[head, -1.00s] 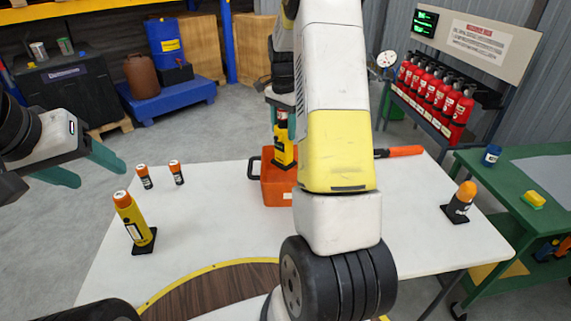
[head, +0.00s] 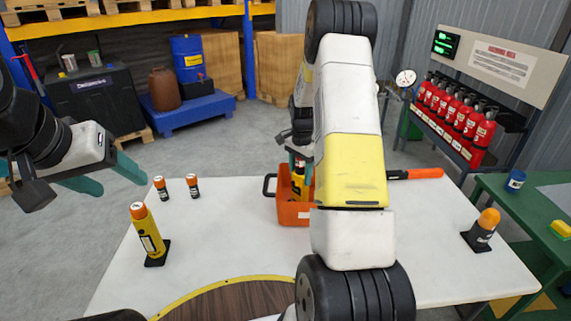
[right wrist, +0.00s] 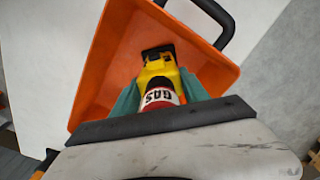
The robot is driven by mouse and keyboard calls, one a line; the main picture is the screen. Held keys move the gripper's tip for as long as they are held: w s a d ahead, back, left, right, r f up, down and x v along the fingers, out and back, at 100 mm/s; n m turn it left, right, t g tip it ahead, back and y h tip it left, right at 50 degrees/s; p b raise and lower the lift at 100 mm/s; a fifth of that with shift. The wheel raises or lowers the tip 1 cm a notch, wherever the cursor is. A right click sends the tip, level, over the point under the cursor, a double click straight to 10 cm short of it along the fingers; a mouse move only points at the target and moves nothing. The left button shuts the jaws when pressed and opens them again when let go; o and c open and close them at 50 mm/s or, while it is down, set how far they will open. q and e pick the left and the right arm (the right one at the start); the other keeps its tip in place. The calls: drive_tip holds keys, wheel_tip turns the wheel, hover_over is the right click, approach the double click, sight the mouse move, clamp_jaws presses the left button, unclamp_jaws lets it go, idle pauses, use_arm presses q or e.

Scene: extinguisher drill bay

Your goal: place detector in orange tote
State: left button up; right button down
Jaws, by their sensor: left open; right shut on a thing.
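The detector is yellow with a black end and a red-and-white "GAS" band (right wrist: 158,72). In the head view the detector (head: 297,181) is upright, its lower part hidden behind the near wall of the orange tote (head: 294,214). My right gripper (head: 303,160) is shut on it; in the right wrist view its teal fingers (right wrist: 160,97) hold both sides, inside the tote's outline (right wrist: 88,88). I cannot tell whether the detector touches the tote's floor. My left gripper (head: 106,178) is open and empty, left of the table.
An orange-and-black tool (head: 415,174) lies behind. My right arm hides the table's middle.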

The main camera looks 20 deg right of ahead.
drive_tip(key=c, duration=0.6)
unclamp_jaws()
drive_tip(key=shift+f, duration=0.1)
wheel_tip(320, 180, up, 12)
drive_tip(key=shift+f, duration=0.1)
drive_tip(key=s+a+r+n+t+y, duration=0.1)
drive_tip(key=s+a+r+n, duration=0.3)
drive_tip(key=r, duration=0.3)
drive_tip(key=s+a+r+n+t, duration=0.2)
drive_tip(key=s+a+r, duration=0.2)
drive_tip(key=s+r, duration=0.3)
drive_tip(key=s+a+r+n+t, duration=0.1)
drive_tip(key=s+a+n, duration=0.1)
drive_tip(key=s, duration=0.3)
drive_tip(key=s+a+n+t, duration=0.1)
drive_tip(key=s+a+n, duration=0.1)
drive_tip(key=s, duration=0.4)
drive_tip(key=s+a+r+n+t+y, duration=0.1)
drive_tip(key=s+a+n, duration=0.2)
drive_tip(key=s, duration=0.3)
drive_tip(key=shift+s+r+n, duration=0.25)
drive_tip(key=shift+r+n, duration=0.05)
drive_tip(key=shift+r, duration=0.05)
